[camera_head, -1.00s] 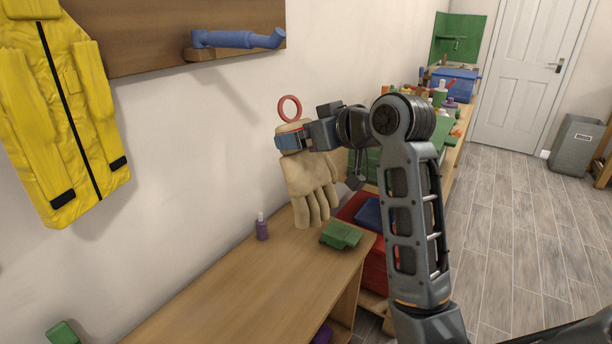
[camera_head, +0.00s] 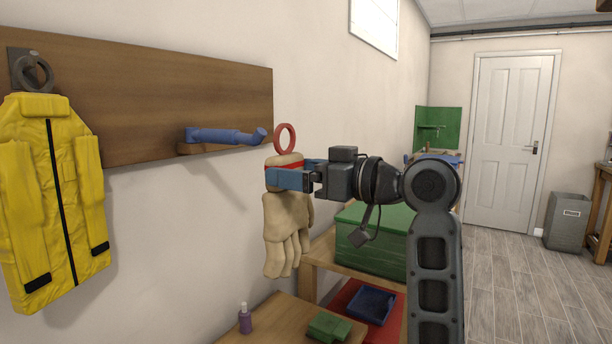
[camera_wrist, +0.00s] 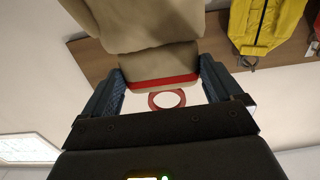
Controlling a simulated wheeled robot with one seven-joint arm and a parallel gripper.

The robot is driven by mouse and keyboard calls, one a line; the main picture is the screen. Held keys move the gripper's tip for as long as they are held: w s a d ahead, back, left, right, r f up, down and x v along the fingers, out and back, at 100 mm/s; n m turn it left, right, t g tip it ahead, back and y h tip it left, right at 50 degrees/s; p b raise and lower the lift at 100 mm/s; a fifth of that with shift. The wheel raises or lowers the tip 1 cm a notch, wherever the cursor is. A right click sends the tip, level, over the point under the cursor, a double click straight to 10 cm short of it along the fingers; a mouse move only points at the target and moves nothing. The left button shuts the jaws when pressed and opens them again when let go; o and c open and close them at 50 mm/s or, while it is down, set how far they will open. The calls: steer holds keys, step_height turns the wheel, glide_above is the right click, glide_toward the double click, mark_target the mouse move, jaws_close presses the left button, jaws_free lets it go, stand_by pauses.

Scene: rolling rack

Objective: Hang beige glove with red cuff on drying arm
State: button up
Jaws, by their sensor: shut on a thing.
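The beige glove (camera_head: 287,225) hangs fingers down from my gripper (camera_head: 283,178), which is shut on it near the red cuff. A red ring (camera_head: 285,138) stands up above the cuff. In the wrist view the glove (camera_wrist: 160,62), its red cuff band (camera_wrist: 163,83) and the ring (camera_wrist: 167,99) lie between the two blue fingers. The blue drying arm (camera_head: 225,135) sticks out from a wooden board on the wall, with an upturned tip on its right. The ring is just right of that tip in the head view; I see no contact, and the depth gap is unclear.
A yellow jacket (camera_head: 50,200) hangs by a ring at the left of the wooden board (camera_head: 130,95). Below are a low bench with a purple bottle (camera_head: 245,319) and green item (camera_head: 329,326), a green box (camera_head: 372,240) and a blue tray (camera_head: 371,304).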

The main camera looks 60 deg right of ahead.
steer(key=shift+w+a+f+b, duration=0.1)
steer(key=shift+w+f+b, duration=0.2)
steer(key=shift+w, duration=1.05)
steer(key=shift+w+f+b, duration=0.2)
steer(key=shift+w+b, duration=0.05)
steer(key=shift+w, duration=1.05)
steer(key=shift+w+a+f+b, duration=0.1)
steer(key=shift+w+f+b, duration=0.2)
steer(key=shift+w, duration=1.05)
steer(key=o, duration=0.7)
steer(key=shift+o, duration=0.2)
steer(key=shift+s, duration=0.1)
steer(key=s+b, duration=0.1)
steer(key=s, duration=0.6)
steer(key=shift+s+d, duration=0.2)
steer(key=shift+s, duration=0.1)
